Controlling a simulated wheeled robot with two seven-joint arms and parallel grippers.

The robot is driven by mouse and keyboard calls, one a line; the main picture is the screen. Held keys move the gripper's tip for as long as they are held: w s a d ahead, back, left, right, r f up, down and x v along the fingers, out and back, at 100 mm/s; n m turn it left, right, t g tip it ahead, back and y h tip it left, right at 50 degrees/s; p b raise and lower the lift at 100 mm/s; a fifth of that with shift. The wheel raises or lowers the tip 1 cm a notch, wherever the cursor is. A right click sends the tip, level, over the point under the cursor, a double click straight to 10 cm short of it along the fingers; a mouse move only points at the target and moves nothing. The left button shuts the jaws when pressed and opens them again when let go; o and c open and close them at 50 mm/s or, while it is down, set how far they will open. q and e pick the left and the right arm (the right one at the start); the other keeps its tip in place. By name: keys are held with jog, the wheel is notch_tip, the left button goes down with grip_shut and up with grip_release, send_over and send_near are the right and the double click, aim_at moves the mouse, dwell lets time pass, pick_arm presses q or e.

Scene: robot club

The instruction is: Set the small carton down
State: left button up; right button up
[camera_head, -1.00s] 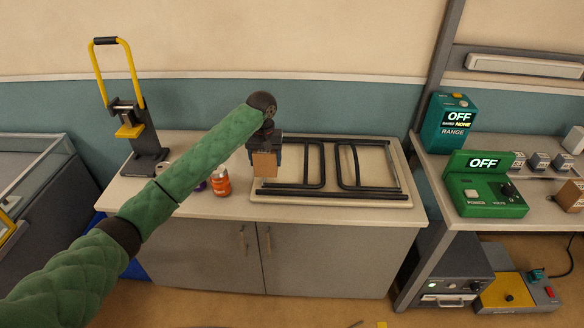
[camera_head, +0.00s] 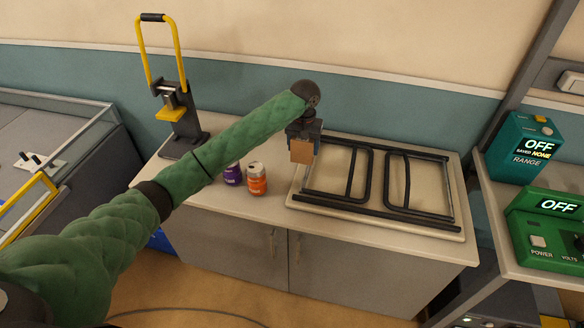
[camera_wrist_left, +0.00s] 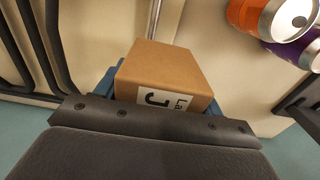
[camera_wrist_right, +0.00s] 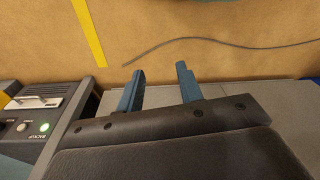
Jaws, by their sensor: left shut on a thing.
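The small carton (camera_head: 301,151) is a brown box held in my left gripper (camera_head: 303,143), above the counter near the left end of a black-framed panel. In the left wrist view the carton (camera_wrist_left: 166,78) sits between the blue fingers, with a white label marked "J" facing the palm. The wrist view does not clearly show whether its underside touches anything. My right gripper (camera_wrist_right: 160,88) shows only in the right wrist view; its two blue fingers are apart with nothing between them, over the floor side of a cabinet.
An orange can (camera_head: 257,180) and a purple can (camera_head: 233,175) stand left of the carton on the counter (camera_head: 270,208). The black tubular frame (camera_head: 380,180) lies to its right. A yellow-handled press (camera_head: 172,112) stands at the back left. Green meter (camera_head: 545,228) sits far right.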

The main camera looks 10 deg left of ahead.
pick_arm(q)
jog(key=s+a+f+p, duration=0.1)
jog(key=a+f, duration=0.1)
jog(key=s+a+f+p, duration=0.1)
jog(key=s+a+f, duration=0.1)
jog(key=s+a+f+p, duration=0.1)
jog(key=a+f, duration=0.1)
jog(key=shift+s+a, duration=0.15)
jog(key=shift+a, duration=0.2)
jog(key=shift+f+p, duration=0.75)
jog(key=shift+f, duration=0.9)
pick_arm(e)
jog(key=s+d+f, duration=0.2)
jog(key=d+f, duration=0.1)
jog(key=f, duration=0.8)
jog(key=shift+s+d+f+t, duration=0.2)
jog(key=shift+s+f+t, duration=0.1)
jog(key=shift+s, duration=0.1)
pick_arm(q)
jog(key=shift+f, duration=0.1)
jog(key=o, duration=1.1)
pick_arm(e)
jog(key=shift+s+d, duration=0.1)
jog(key=shift+d, duration=0.05)
jog(key=shift+f, duration=0.1)
